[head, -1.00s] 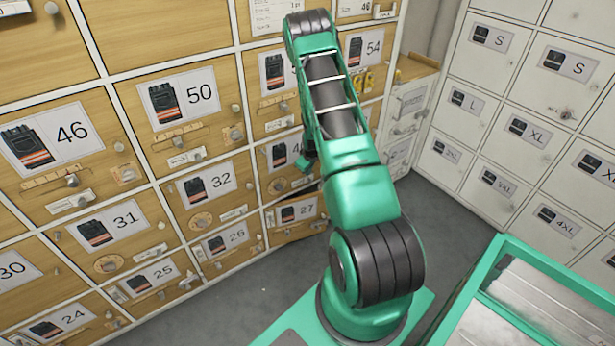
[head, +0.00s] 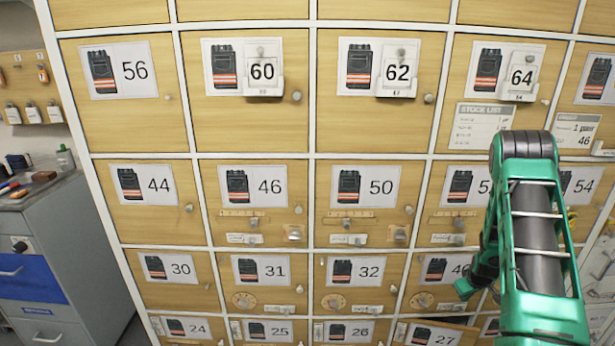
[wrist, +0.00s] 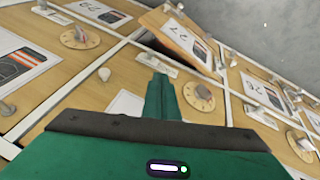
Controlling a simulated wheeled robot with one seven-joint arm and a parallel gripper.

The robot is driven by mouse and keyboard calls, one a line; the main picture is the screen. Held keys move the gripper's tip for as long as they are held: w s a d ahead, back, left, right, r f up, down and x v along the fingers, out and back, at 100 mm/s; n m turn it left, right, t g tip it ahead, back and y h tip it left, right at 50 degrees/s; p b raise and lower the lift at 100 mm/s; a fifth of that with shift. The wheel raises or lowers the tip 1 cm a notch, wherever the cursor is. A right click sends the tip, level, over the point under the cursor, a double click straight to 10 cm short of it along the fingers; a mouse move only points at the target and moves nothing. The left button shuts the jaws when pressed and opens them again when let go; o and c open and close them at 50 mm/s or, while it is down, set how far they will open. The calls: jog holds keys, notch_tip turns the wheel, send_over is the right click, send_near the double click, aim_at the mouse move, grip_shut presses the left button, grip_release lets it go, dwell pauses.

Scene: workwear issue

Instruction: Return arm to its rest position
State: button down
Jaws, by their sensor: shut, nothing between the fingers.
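My green arm (head: 536,240) stands at the right of the head view, in front of the locker wall. My gripper (wrist: 158,88) shows in the wrist view as green fingers shut together with nothing between them. It points toward the wooden locker doors. In the head view the gripper end is mostly hidden behind my arm, near the lower right doors. The door marked 27 (head: 433,335) is tilted out from its frame. It also stands ajar in the wrist view (wrist: 180,38), beyond the fingertips.
Wooden locker doors with numbered labels, such as 50 (head: 363,190), fill the wall; several carry knobs, latches or tags. A grey cabinet with a blue drawer (head: 40,281) stands at the left, with small items on top. Grey floor (wrist: 285,40) shows in the wrist view.

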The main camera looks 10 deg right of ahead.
jog(key=s+a+r+m+g, duration=0.1)
jog(key=s+a+r, duration=0.3)
jog(key=r, duration=0.5)
jog(key=s+a+r+m, duration=0.1)
jog(key=s+a+r, duration=0.25)
jog(key=r, duration=0.55)
jog(key=s+a+r+m+g, duration=0.1)
jog(key=s+a+r, duration=0.3)
jog(key=r, duration=0.5)
jog(key=s+a+r+m+y, duration=0.1)
jog(key=s+a+r, duration=0.2)
jog(key=s+a, duration=0.2)
jog(key=s+a+r+m+g+y, duration=0.1)
jog(key=s+a+r, duration=0.3)
jog(key=s, duration=0.7)
jog(key=s+a+r+m+g+y, duration=0.1)
jog(key=s+a+r, duration=0.3)
jog(key=s, duration=0.5)
jog(key=shift+a+m, duration=0.6)
jog(key=shift+a, duration=0.3)
